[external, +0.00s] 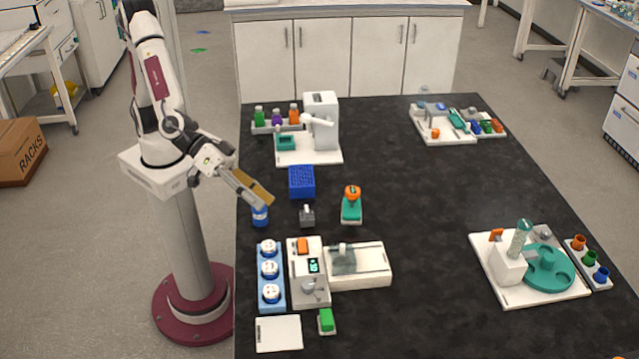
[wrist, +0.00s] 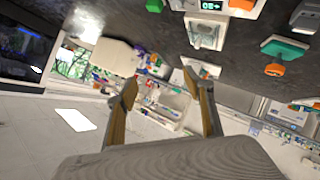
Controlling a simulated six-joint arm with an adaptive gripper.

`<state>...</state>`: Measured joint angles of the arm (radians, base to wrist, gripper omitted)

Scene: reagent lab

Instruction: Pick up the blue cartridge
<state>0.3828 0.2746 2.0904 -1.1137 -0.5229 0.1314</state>
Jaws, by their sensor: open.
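A small blue cylinder (external: 260,216) with a pale marking stands near the left edge of the dark table in the external view; I cannot tell if it is the cartridge. Other small blue pieces are a blue cup (external: 602,274) in the right-hand strip and a blue piece (external: 476,127) at the back right. My gripper (external: 266,203) is at the left table edge, pointing down and right, just above the blue cylinder in the picture. In the wrist view its tan fingers (wrist: 160,86) are apart with nothing between them. The blue cylinder is not clear there.
A blue rack (external: 302,181), a grey block (external: 307,216) and an orange-topped teal item (external: 351,204) stand nearby. A blue tray (external: 259,297) of white-topped jars and a display device (external: 309,289) are in front. The table's middle is clear.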

